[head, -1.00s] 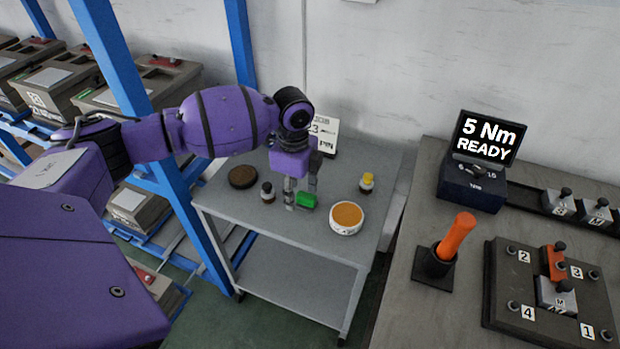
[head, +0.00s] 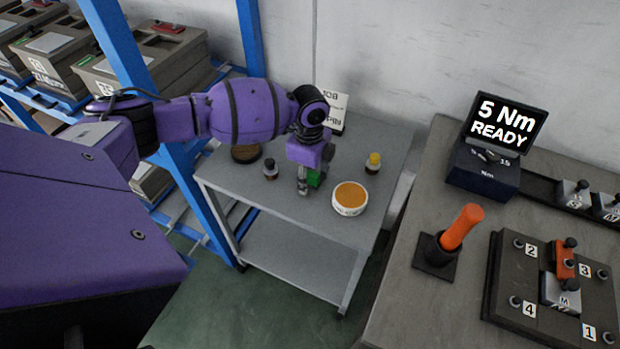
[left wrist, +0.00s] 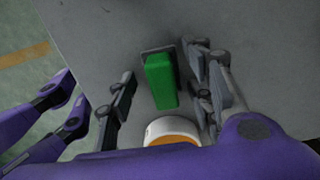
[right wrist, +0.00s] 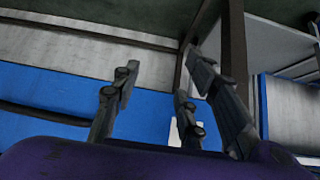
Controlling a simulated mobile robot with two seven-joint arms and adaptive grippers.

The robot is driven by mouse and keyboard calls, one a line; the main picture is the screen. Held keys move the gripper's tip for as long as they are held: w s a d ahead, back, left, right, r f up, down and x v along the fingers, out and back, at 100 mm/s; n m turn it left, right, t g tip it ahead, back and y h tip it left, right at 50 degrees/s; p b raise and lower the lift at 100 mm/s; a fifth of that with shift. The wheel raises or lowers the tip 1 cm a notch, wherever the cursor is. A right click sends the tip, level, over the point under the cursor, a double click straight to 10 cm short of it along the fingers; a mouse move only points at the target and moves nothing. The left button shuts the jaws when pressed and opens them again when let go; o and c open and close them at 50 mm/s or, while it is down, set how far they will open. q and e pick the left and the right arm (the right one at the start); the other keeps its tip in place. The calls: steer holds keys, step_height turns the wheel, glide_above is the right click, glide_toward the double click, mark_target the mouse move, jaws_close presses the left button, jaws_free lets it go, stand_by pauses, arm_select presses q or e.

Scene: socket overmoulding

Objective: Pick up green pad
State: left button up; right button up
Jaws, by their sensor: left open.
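The green pad (head: 314,178) lies on the grey cart top (head: 385,155), partly hidden by my left gripper (head: 307,186) in the head view. In the left wrist view the pad (left wrist: 161,82) is a bright green block with a dark grey part at its far end. My left gripper (left wrist: 168,95) is open, with its fingers on either side of the pad and visible gaps between. My right gripper (right wrist: 160,75) shows only in the right wrist view. Its fingers are apart with nothing between them.
A white tub with orange contents (head: 350,198) stands right of the pad. A dark bottle (head: 270,170), a brown disc (head: 245,154), a yellow-capped bottle (head: 374,162) and a card (head: 336,108) are also on the cart. A workbench (head: 405,280) stands at the right.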

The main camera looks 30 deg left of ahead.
mark_target(309, 174)
arm_select(q)
steer(key=c, duration=1.1)
arm_select(e)
steer(key=shift+f, duration=0.1)
arm_select(q)
steer(key=shift+r, duration=0.1)
arm_select(e)
steer(key=shift+s, duration=0.15)
arm_select(q)
steer(key=shift+r, duration=0.45)
step_height(309, 174, up, 2)
steer(key=shift+r, duration=0.25)
steer(key=s+r+p, duration=0.2)
steer(key=s+r, duration=0.7)
steer(key=s, duration=0.5)
steer(key=shift+a+r, duration=0.2)
steer(key=shift+r, duration=0.05)
arm_select(e)
steer(key=shift+w+a+r, duration=0.15)
steer(key=shift+w+r, duration=0.05)
steer(key=shift+r, duration=0.3)
steer(key=shift+w+a+r, duration=0.15)
steer(key=shift+r, duration=0.3)
